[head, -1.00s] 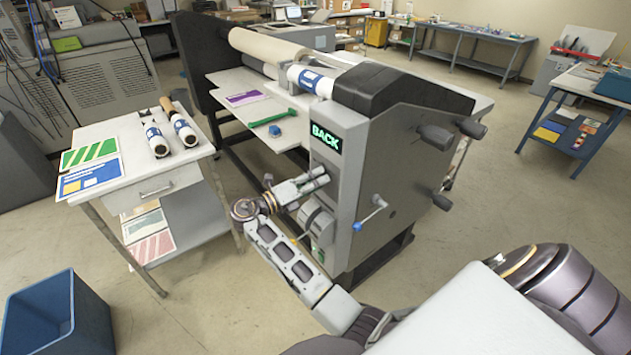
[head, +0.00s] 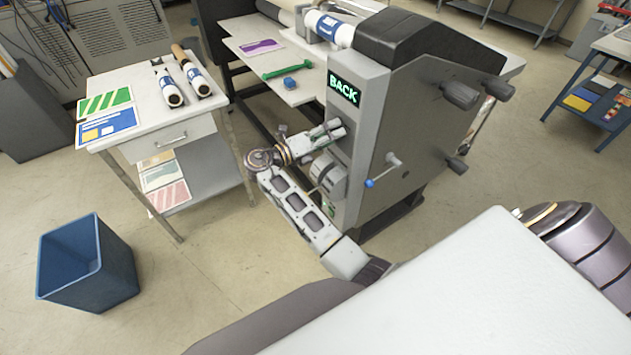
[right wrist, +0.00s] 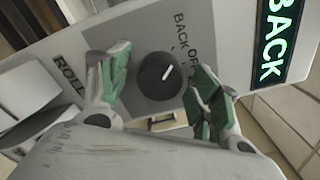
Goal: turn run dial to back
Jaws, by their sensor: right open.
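The run dial (right wrist: 158,80) is a round black knob with a white pointer line, on a grey panel in the right wrist view. Its pointer slants up and right, toward the printed BACK and OFF labels; which one it meets exactly is hard to tell. My right gripper (right wrist: 161,86) is open, with one green-padded finger on each side of the dial; contact is not clear. In the head view my right gripper (head: 335,130) is at the front panel of the laminator (head: 410,115), and the dial is hidden. A lit green BACK sign (head: 343,89) is above it. My left gripper is out of view.
A crank with a blue knob (head: 369,183) sticks out of the machine's side. A white side table (head: 150,128) with rolls and sheets stands left, and a blue bin (head: 88,265) is on the floor. Open floor lies between bin and machine.

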